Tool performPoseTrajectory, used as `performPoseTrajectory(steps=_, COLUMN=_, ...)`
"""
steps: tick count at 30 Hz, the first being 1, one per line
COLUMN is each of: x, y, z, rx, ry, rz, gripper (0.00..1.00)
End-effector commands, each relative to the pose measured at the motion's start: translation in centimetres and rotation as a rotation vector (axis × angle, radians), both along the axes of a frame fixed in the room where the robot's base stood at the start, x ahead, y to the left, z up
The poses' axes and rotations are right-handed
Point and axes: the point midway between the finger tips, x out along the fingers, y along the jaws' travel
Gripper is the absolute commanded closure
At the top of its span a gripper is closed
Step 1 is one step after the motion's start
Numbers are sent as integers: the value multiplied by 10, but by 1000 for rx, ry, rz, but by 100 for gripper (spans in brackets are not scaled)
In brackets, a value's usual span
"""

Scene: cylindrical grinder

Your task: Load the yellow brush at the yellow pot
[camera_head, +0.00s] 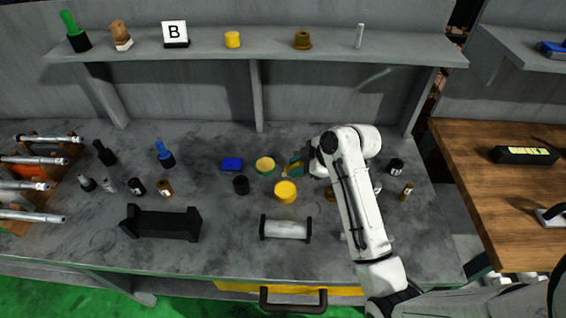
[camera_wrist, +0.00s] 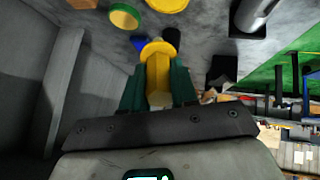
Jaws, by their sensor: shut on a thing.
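My gripper (camera_head: 297,166) is shut on the yellow brush, its green fingers on either side of the handle. The brush (camera_wrist: 158,72) fills the space between the fingers in the wrist view, its wider yellow end pointing away from my gripper. The yellow pot (camera_head: 285,191) stands on the grey bench just below my gripper in the head view; it shows at the top edge of the wrist view (camera_wrist: 167,4). The brush is held apart from this pot. In the head view the brush is small and partly hidden by my gripper.
A green pot with a yellow top (camera_head: 265,165) stands left of my gripper. A blue block (camera_head: 232,164) and a black cup (camera_head: 241,184) are further left. A silver roller on black stands (camera_head: 286,228) lies in front. A shelf (camera_head: 270,45) runs along the back.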

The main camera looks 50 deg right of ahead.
Motion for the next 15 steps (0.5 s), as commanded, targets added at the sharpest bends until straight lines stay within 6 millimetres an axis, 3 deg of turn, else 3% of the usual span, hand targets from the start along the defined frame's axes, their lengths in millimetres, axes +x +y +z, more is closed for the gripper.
performPoseTrajectory(steps=8, x=-2, y=0, z=-12, rx=0, ry=-6, rz=-4, gripper=100)
performPoseTrajectory(steps=15, x=-2, y=0, z=-36, rx=0, ry=-6, rz=-4, gripper=100)
